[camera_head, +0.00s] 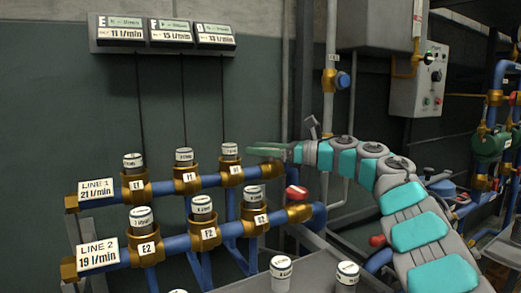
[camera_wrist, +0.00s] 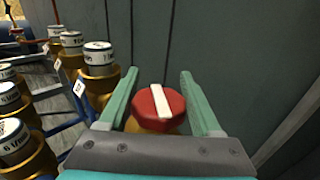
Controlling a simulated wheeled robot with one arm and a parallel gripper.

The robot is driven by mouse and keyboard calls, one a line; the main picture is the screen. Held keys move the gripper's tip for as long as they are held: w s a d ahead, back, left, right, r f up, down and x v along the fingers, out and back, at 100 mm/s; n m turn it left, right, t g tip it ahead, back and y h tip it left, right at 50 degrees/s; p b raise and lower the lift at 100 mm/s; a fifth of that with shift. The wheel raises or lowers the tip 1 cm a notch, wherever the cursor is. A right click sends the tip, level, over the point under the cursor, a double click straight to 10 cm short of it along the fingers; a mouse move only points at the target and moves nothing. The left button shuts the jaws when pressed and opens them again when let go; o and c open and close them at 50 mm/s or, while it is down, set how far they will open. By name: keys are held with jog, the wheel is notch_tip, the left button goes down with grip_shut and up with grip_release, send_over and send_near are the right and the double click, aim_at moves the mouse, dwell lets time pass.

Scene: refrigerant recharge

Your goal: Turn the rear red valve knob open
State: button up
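My gripper (camera_head: 258,149) is at the right end of the Line 1 pipe in the head view. In the wrist view its two green fingers (camera_wrist: 159,76) are spread, one on each side of a red valve knob (camera_wrist: 174,104). The knob is round with a white bar across its face, close to upright. A narrow gap seems to show between knob and fingers; I cannot tell about contact. This rear knob is hidden by my gripper in the head view. Another red knob (camera_head: 296,192) sits at the right end of the Line 2 pipe, nearer the camera.
Line 1 (camera_head: 210,181) and Line 2 (camera_head: 178,246) are blue pipes carrying several brass fittings with white-capped gauges. White-topped cylinders (camera_head: 281,268) stand in front. A green wall (camera_head: 60,120) is close behind the pipes. A grey control box (camera_head: 417,80) hangs at right.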

jog(key=o, duration=0.4)
jog(key=shift+b+v, duration=1.15)
jog(key=shift+v, duration=2.75)
